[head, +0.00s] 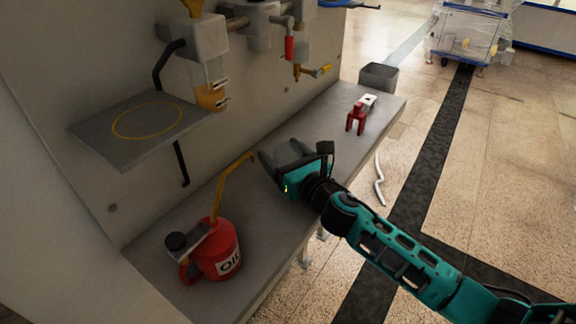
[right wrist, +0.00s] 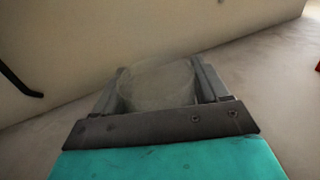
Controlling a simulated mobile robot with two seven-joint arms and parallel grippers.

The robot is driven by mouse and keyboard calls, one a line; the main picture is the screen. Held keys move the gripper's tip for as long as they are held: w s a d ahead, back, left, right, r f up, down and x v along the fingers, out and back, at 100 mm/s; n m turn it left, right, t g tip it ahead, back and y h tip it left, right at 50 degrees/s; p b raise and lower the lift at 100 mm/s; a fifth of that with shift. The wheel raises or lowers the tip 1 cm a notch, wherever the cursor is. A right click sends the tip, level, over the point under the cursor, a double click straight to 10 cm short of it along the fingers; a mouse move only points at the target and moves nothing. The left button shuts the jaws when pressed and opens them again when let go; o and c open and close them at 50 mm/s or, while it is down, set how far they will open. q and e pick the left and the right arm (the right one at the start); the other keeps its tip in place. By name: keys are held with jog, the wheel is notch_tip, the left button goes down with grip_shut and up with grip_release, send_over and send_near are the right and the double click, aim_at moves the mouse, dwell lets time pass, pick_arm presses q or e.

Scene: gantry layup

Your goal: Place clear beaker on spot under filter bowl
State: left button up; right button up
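The clear beaker (right wrist: 157,86) is a faint see-through cylinder between the two fingers of my right gripper in the right wrist view. Both fingers appear to touch its sides. In the head view my right gripper (head: 282,157) is over the grey bench, and the beaker is hard to make out there. The spot is a yellow ring (head: 147,120) on a grey shelf (head: 95,130) at the left. The filter bowl (head: 209,96), with amber liquid, hangs from a grey housing at the shelf's back right. My left gripper is not in view.
A red oil can (head: 222,252) with a long spout stands on the bench (head: 335,115), left of my right gripper. A red tool (head: 356,118) and a dark bin (head: 379,77) are farther back. A black bent handle (head: 168,65) rises behind the shelf. The ring is bare.

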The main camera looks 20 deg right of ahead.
jog(key=c, duration=0.8)
